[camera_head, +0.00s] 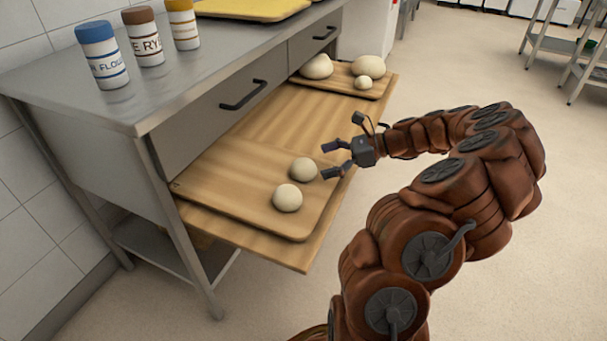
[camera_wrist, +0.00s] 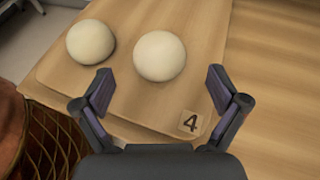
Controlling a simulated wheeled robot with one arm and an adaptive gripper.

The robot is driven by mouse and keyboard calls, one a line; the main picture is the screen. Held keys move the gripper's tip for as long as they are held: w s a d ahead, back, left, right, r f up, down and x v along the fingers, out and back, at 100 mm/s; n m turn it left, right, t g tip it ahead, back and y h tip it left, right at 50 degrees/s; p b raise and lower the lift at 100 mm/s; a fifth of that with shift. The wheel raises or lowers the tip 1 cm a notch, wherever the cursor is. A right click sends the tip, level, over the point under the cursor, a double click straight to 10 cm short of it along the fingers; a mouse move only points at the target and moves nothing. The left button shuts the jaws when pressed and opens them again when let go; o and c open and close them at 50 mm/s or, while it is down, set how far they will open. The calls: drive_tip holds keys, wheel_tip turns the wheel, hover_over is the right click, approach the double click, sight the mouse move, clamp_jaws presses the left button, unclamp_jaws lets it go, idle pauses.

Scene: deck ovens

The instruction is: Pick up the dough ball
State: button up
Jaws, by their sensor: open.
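Two pale dough balls rest on the near wooden board. One dough ball (camera_head: 303,169) is nearer my gripper, and the other dough ball (camera_head: 287,198) sits closer to the board's front corner. In the wrist view one dough ball (camera_wrist: 159,56) lies ahead, between the lines of my fingers, and another dough ball (camera_wrist: 90,42) is to its left. My gripper (camera_head: 328,161) is open and empty, just right of the nearer ball and apart from it. Its spread fingertips also show in the wrist view (camera_wrist: 160,85).
The near board (camera_head: 236,205) lies on a pulled-out wooden shelf (camera_head: 290,118) under a steel counter (camera_head: 150,82). A far board (camera_head: 345,88) holds several dough balls. Jars, including a blue-lidded jar (camera_head: 102,60), stand on the counter.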

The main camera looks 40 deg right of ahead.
sight(313, 165)
drive_tip(key=shift+b+x, duration=1.4)
drive_tip(key=shift+x, duration=1.8)
drive_tip(key=shift+s, duration=0.1)
drive_tip(key=c, duration=1.1)
